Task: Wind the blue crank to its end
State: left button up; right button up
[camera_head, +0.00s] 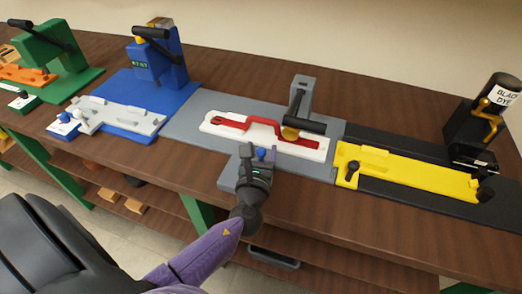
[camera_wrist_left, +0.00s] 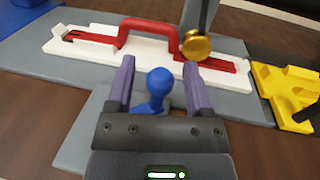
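The blue crank shows as a rounded blue knob (camera_wrist_left: 158,82) on a short blue arm in the left wrist view, standing on the front part of the grey plate. In the head view its small blue top (camera_head: 262,153) shows at the gripper's fingers. My left gripper (camera_head: 259,153) is open, with its purple fingers on either side of the knob. In the left wrist view the gripper (camera_wrist_left: 158,80) shows gaps between both fingers and the knob. The crank's lower part is hidden behind the gripper body. My right gripper is not in view.
Just behind the crank, a white tray (camera_head: 207,127) holds a red handled piece (camera_head: 262,124) beneath a grey press (camera_head: 301,92) with a gold tip. A yellow fixture (camera_head: 405,175) and black dye station (camera_head: 475,125) stand right. Blue (camera_head: 160,68) and green (camera_head: 48,50) stations stand left.

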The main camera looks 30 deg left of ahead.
aim_at(258, 149)
pick_arm(q)
grip_shut()
jog(key=shift+w+n, duration=0.1)
jog(key=shift+n, duration=0.2)
